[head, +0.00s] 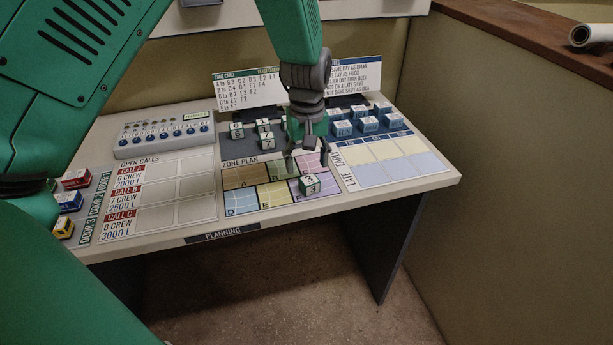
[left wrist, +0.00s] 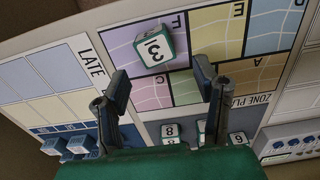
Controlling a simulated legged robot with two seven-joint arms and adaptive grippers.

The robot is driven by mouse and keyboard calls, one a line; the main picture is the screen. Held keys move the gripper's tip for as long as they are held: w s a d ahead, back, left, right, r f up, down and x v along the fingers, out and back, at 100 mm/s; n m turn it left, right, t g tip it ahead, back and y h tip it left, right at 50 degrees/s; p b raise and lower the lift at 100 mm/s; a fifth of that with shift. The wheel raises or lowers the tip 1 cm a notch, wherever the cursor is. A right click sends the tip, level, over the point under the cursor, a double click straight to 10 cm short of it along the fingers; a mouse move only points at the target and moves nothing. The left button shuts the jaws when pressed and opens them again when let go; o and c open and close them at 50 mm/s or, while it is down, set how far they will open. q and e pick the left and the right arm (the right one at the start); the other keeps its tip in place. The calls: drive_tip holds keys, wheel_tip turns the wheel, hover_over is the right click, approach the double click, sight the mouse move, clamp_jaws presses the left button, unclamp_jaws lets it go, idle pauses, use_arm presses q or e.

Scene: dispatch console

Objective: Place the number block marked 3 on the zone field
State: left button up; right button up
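The number block marked 3 (head: 310,185) is a white cube with green edges. It sits on the purple field F at the front right of the zone plan (head: 240,203). In the left wrist view the block (left wrist: 155,46) shows its 3 face up beside the letter F, turned slightly askew. My left gripper (head: 307,160) is above the plan, just behind the block. In the left wrist view its two fingers (left wrist: 160,86) are spread apart with nothing between them, and the block lies beyond the tips. My right gripper is not in view.
Several other number blocks (head: 237,130) stand behind the plan. Blue-and-white blocks (head: 367,124) stand behind the late card (head: 397,166) at right. A panel with knobs (head: 165,135) is at back left. Small coloured vehicles (head: 76,178) stand at far left.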

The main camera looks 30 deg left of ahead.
sight(306, 177)
use_arm(q)
wheel_tip(306, 177, up, 5)
drive_tip(key=shift+d+r, duration=0.1)
drive_tip(key=shift+a+r, duration=0.3)
drive_tip(key=shift+r, duration=0.3)
drive_tip(key=shift+d, duration=0.2)
drive_tip(key=shift+s, duration=0.1)
